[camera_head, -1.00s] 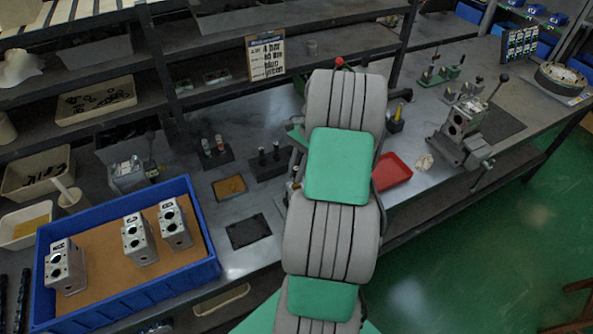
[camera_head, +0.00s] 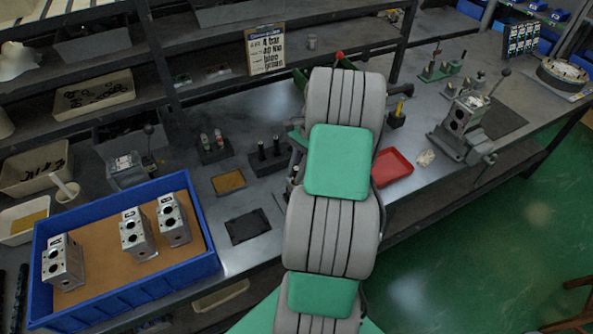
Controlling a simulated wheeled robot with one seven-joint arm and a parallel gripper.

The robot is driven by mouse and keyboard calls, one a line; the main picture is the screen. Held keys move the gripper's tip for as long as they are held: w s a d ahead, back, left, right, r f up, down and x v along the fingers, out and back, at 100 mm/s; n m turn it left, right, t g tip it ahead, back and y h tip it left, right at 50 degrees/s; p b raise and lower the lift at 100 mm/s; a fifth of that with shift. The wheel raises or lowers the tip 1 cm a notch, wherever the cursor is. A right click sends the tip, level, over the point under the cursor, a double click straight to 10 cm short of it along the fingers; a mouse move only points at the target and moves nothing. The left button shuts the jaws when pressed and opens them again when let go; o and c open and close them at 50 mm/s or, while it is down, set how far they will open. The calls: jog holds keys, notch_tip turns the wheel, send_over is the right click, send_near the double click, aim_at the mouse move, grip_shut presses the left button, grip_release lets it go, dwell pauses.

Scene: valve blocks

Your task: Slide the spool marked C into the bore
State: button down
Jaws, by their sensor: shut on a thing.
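My own grey and green arm fills the middle of the view, and my gripper is hidden behind it. No spool marked C can be made out. Dark upright spools stand in a black rack (camera_head: 268,161) just left of my arm; their marks are too small to read. A valve block with dark bores (camera_head: 462,116) sits in a vise (camera_head: 459,146) on the right part of the bench. Several more bored valve blocks (camera_head: 136,234) stand in a blue crate (camera_head: 122,302) at the lower left.
A second rack (camera_head: 214,149) holds parts with coloured tops. A dark mat (camera_head: 248,227) lies near the front edge. A sign (camera_head: 265,50) stands at the back.

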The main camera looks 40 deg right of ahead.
jog(key=shift+f, duration=0.55)
jog(key=c, duration=1.3)
grip_release()
jog(key=shift+o, duration=0.2)
jog(key=p+v, duration=0.1)
jog(key=v, duration=0.6)
jog(key=shift+r, duration=0.35)
jog(key=shift+d, duration=0.15)
